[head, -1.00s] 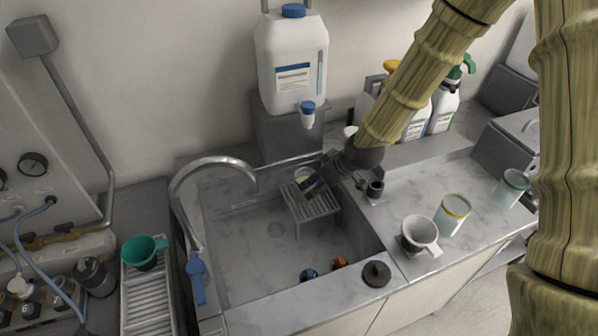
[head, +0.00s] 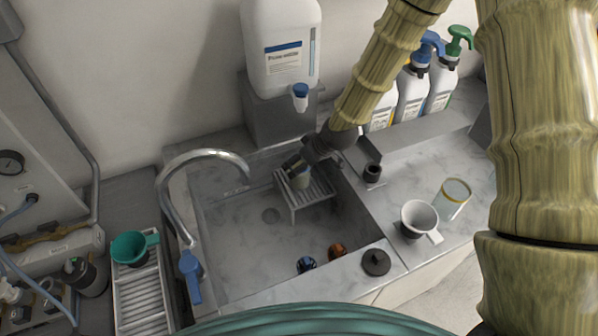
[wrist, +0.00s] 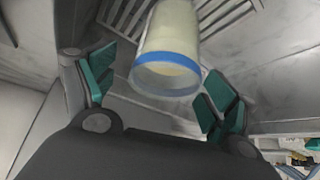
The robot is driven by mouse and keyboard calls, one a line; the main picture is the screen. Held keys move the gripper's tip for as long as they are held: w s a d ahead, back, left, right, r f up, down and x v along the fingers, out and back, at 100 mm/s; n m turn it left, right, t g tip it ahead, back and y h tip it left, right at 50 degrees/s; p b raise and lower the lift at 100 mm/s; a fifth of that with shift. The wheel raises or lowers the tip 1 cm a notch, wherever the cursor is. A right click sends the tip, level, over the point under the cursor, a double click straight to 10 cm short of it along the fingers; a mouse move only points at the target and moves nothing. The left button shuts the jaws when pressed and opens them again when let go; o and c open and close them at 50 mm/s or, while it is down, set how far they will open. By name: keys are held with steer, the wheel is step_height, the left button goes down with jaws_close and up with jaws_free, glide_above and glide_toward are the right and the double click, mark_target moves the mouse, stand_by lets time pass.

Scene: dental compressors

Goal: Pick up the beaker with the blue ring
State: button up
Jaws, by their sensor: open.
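The beaker with the blue ring (wrist: 172,40) is pale and translucent, with a blue band near its rim. In the wrist view it lies between the spread teal-padded fingers of my gripper (wrist: 160,84), with gaps to both sides. My gripper is open and not closed on it. In the head view the beaker (head: 302,182) is on the small slatted rack in the sink, partly hidden by my gripper (head: 297,168). Its blue ring cannot be made out there.
A yellow-ringed beaker (head: 453,200) and a white cup (head: 418,220) stand on the right counter. A large jug (head: 283,45) is behind. Blue and orange items lie in the sink's front.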

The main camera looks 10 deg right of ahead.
mark_target(295, 165)
steer(key=shift+s+a+r+p, duration=0.15)
steer(key=shift+s+p, duration=0.1)
steer(key=shift+p, duration=0.05)
steer(key=shift+a, duration=0.15)
steer(key=x, duration=0.2)
steer(key=p+x, duration=0.1)
steer(key=shift+w+f, duration=0.25)
steer(key=shift+w, duration=0.15)
steer(key=shift+a+f+p, duration=0.1)
steer(key=shift+f+p, duration=0.15)
steer(key=shift+p, duration=0.1)
steer(key=shift+w+f, duration=0.15)
steer(key=c, duration=1.3)
